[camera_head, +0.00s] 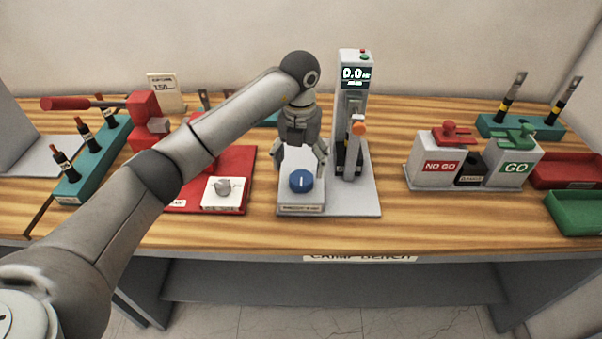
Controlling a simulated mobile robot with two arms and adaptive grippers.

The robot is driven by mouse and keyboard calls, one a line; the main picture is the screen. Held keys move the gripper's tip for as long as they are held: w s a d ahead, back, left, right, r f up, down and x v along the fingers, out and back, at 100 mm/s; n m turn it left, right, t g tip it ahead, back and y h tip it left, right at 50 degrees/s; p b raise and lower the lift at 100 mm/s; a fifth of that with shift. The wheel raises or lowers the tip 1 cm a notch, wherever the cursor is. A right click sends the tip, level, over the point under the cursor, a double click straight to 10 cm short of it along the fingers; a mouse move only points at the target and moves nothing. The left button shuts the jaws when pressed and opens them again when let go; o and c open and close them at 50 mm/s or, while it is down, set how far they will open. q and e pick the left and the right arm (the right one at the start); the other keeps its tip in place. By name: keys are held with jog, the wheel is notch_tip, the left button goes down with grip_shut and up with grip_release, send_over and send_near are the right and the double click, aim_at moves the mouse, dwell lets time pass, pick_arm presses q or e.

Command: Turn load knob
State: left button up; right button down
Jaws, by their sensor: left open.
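A round blue knob (301,181) with a white mark on its face sits on a light grey box with a label on its front edge, in the middle of the bench. My left gripper (303,170) comes down over the box from behind the knob. Its fingers are open, one to each side of the knob and a little behind it. I cannot tell whether they touch it. A grey knob (222,186) sits on a white plate on the red base to the left. My right gripper is not in view.
A test stand (352,120) with a display reading 0.0 and an orange-tipped lever stands just right of the gripper. NO GO (441,167) and GO (516,168) gauge blocks are farther right, beside red and green trays. A teal rack (92,160) of bushings is left.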

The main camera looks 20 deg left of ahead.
aim_at(301, 179)
pick_arm(q)
jog(key=f, duration=0.3)
jog(key=shift+w+f+p, duration=0.2)
jog(key=shift+f+p, duration=0.05)
jog(key=shift+p, duration=0.15)
notch_tip(301, 179, down, 3)
jog(key=shift+r, duration=0.15)
jog(key=shift+c, duration=1.5)
jog(key=c, duration=0.5)
jog(key=shift+c, duration=1)
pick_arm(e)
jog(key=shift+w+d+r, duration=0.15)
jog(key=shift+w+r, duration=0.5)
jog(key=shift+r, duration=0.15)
